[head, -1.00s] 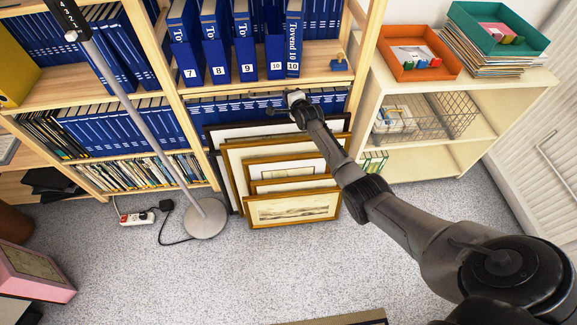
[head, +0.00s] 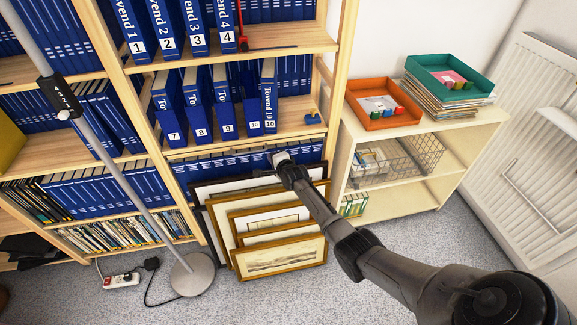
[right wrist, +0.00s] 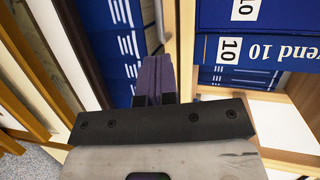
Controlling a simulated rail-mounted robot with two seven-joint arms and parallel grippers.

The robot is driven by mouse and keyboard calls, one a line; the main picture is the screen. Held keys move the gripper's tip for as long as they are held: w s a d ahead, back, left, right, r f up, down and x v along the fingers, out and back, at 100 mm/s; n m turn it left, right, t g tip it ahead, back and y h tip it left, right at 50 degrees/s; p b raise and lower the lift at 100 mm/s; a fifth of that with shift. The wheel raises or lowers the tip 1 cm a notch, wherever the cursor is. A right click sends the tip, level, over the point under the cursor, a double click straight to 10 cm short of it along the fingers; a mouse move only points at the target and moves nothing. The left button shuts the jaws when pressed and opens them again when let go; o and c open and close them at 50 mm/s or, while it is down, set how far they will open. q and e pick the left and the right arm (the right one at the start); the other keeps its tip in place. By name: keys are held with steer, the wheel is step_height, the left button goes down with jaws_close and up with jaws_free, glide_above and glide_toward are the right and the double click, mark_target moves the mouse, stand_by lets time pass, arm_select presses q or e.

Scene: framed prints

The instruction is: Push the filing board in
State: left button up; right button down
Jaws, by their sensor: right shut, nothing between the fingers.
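Blue filing binders with white number labels stand on the middle shelf in the head view. At the right end, a tall one marked 10 (head: 269,97) leans beside a shorter one, also marked 10 (head: 253,115). Both 10 labels show at the upper right of the right wrist view, on the tall binder (right wrist: 265,49) and the other binder (right wrist: 246,12). My right gripper (head: 264,173) is below that shelf, in front of the lower row of blue binders. Its fingers (right wrist: 154,78) are shut and empty, apart from the 10 binders. My left gripper is out of view.
Framed prints (head: 283,259) lean against the shelf below my right arm. A lamp pole with a round base (head: 192,274) stands left of them. A low cabinet (head: 441,190) with trays and a wire basket stands to the right. Open floor lies in front.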

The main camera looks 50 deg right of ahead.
steer(key=p+v, duration=0.4)
steer(key=v, duration=0.5)
steer(key=shift+s+r, duration=0.2)
steer(key=shift+s, duration=0.1)
steer(key=shift+a, duration=0.15)
